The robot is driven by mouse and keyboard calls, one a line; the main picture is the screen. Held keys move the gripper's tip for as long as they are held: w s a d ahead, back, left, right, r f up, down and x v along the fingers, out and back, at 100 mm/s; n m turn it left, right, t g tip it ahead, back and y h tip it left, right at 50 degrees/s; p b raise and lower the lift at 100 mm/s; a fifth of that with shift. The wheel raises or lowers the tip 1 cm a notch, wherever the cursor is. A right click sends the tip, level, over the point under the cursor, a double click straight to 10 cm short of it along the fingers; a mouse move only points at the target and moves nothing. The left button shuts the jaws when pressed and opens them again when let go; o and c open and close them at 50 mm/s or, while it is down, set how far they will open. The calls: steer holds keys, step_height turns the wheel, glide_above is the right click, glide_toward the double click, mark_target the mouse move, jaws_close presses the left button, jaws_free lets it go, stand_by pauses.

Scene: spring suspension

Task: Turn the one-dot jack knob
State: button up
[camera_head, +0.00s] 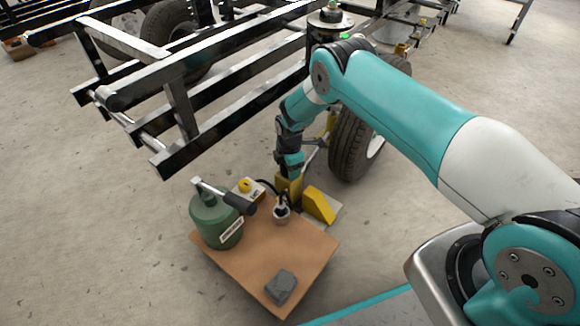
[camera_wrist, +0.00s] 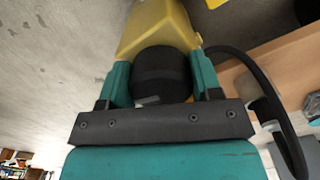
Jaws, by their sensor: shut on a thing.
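In the wrist view, a dark round knob (camera_wrist: 160,75) sits between the two teal fingers of my gripper (camera_wrist: 161,68), which is shut on it. A small grey mark shows on the knob's near side; I cannot make out any dot. The knob is at the near end of a yellow jack body (camera_wrist: 158,28). In the head view, my gripper (camera_head: 290,167) points down at the top of the yellow jack (camera_head: 289,188), close to the tire. The knob is hidden there by my gripper.
A brown board (camera_head: 262,262) carries a green canister (camera_head: 217,224), a hammer (camera_head: 238,203), a cup (camera_head: 281,214), a yellow-buttoned box (camera_head: 252,193) and a grey block (camera_head: 281,285). A black hose (camera_wrist: 268,92) runs close right. A yellow wedge (camera_head: 319,205), tire (camera_head: 352,145) and black frame (camera_head: 180,100) stand nearby.

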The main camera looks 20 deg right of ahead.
steer(key=shift+w+r, duration=0.1)
steer(key=o, duration=0.9)
step_height(320, 180, up, 17)
steer(key=p, duration=0.7)
steer(key=shift+r+p, duration=0.2)
steer(key=shift+p, duration=0.15)
steer(key=shift+d, duration=0.1)
